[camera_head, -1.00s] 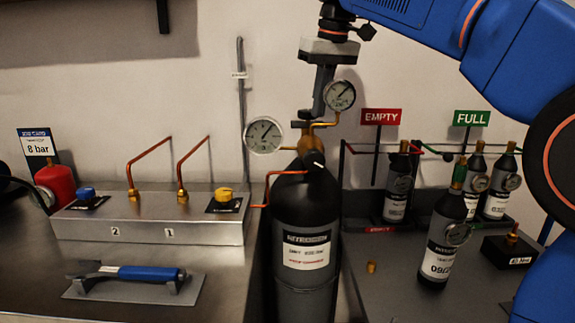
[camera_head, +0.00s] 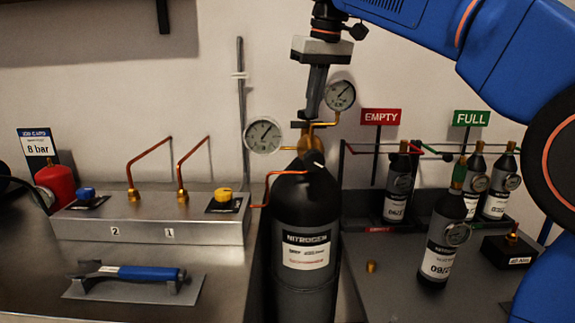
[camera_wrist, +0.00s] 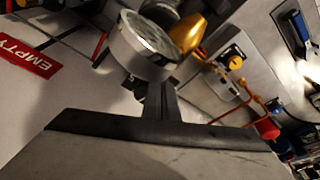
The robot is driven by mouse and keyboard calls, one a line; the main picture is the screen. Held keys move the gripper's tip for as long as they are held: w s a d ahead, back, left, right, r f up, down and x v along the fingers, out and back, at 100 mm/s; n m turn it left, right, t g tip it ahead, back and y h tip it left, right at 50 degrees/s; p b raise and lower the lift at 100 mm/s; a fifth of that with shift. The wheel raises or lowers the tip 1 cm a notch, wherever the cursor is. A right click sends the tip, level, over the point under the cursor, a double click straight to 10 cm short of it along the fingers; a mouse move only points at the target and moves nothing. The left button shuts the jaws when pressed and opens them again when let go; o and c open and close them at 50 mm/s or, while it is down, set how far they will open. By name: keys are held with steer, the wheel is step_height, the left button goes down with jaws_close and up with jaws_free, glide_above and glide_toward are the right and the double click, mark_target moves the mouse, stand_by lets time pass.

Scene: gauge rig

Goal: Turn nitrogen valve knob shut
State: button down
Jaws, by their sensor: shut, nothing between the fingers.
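The black nitrogen cylinder (camera_head: 306,215) stands upright in the middle of the head view, with a white label on its front. A brass regulator (camera_head: 308,141) with two round gauges, left (camera_head: 263,136) and right (camera_head: 340,95), sits at its top. A black knob (camera_head: 318,166) with a white mark is on the regulator's front. My gripper (camera_head: 313,112) is shut and empty, pointing down just above the regulator. Whether it touches the dark piece there I cannot tell. In the wrist view my gripper (camera_wrist: 158,98) is close to a gauge (camera_wrist: 148,45) and brass body (camera_wrist: 187,32).
A metal manifold box (camera_head: 150,220) with blue (camera_head: 85,193) and yellow (camera_head: 223,195) knobs stands left. A blue-handled tool (camera_head: 140,273) lies in front. Small bottles (camera_head: 440,240) stand right, by EMPTY (camera_head: 381,117) and FULL (camera_head: 471,118) signs. A thin copper pipe (camera_head: 268,185) runs beside the cylinder.

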steer(key=shift+s, duration=0.15)
steer(key=w+v, duration=0.1)
steer(key=v, duration=0.4)
steer(key=shift+s+a+r, duration=0.2)
steer(key=shift+a+r, duration=0.05)
steer(key=shift+r, duration=0.3)
stand_by(0.4)
step_height(320, 180, down, 6)
steer(key=w+d, duration=0.2)
steer(key=shift+w+d, duration=0.15)
steer(key=shift+d, duration=0.25)
stand_by(0.3)
steer(key=shift+s+a, duration=0.5)
steer(key=shift+a, duration=0.2)
stand_by(0.9)
